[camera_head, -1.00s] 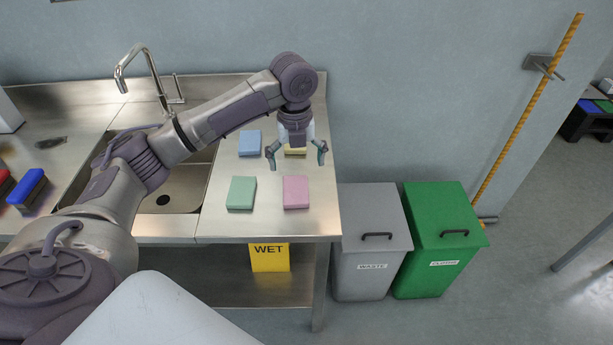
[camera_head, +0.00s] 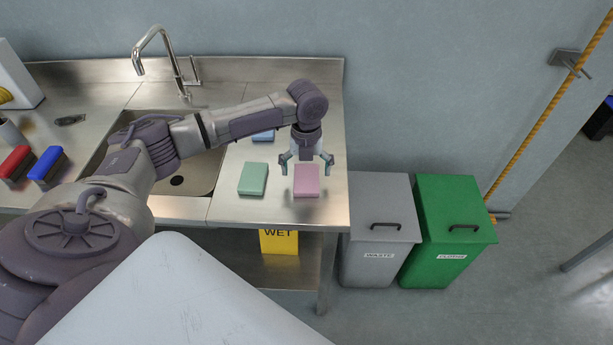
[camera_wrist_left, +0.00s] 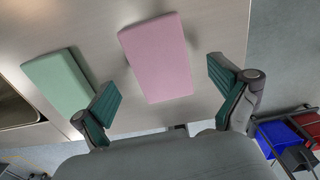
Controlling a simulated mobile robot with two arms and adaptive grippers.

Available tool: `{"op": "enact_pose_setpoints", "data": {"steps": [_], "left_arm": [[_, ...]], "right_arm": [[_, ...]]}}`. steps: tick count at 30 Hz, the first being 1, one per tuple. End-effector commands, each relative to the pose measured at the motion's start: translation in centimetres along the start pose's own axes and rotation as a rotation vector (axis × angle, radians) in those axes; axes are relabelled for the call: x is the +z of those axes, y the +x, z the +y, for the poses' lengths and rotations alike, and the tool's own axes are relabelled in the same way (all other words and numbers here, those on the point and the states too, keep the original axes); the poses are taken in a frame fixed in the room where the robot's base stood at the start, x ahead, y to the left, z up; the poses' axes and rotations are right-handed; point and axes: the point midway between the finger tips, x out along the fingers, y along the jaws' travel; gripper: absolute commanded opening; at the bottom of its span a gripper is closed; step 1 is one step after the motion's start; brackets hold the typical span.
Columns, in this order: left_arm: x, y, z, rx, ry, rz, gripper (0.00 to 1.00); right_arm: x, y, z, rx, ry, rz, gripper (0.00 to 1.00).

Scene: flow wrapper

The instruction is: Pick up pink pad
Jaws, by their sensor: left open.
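The pink pad (camera_head: 306,183) lies flat on the steel counter near its front right corner. It also shows in the left wrist view (camera_wrist_left: 158,58), upper middle, between and beyond the fingers. My left gripper (camera_head: 306,168) is open and empty above the far part of the pad, with one finger toward each side. In the left wrist view the open fingers (camera_wrist_left: 165,95) are apart from the pad. My right gripper is not in view.
A green pad (camera_head: 253,179) lies just left of the pink one; a blue pad (camera_head: 263,136) is partly hidden behind my arm. The sink (camera_head: 180,180) is farther left. Red (camera_head: 17,163) and blue (camera_head: 47,164) brushes lie at left. Grey (camera_head: 380,235) and green (camera_head: 452,235) bins stand right of the counter.

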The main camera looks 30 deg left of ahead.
Motion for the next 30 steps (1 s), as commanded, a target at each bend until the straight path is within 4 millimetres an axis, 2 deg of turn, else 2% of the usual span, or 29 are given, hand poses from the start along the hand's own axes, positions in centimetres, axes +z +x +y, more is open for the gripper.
{"op": "enact_pose_setpoints", "data": {"steps": [5, 13, 22, 30], "left_arm": [[-0.1, 1.9, 0.0, 0.000, 0.002, 0.000, 0.98], [0.0, 2.2, -0.1, -0.001, 0.002, -0.002, 0.96], [0.0, 2.1, 0.0, -0.001, 0.001, -0.001, 0.46], [0.0, 2.1, 0.0, -0.001, 0.001, -0.001, 0.45]], "right_arm": [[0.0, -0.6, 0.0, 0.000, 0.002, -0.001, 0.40], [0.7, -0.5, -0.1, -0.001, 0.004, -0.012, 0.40], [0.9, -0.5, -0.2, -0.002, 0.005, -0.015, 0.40], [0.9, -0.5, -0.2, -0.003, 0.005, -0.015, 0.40]]}}
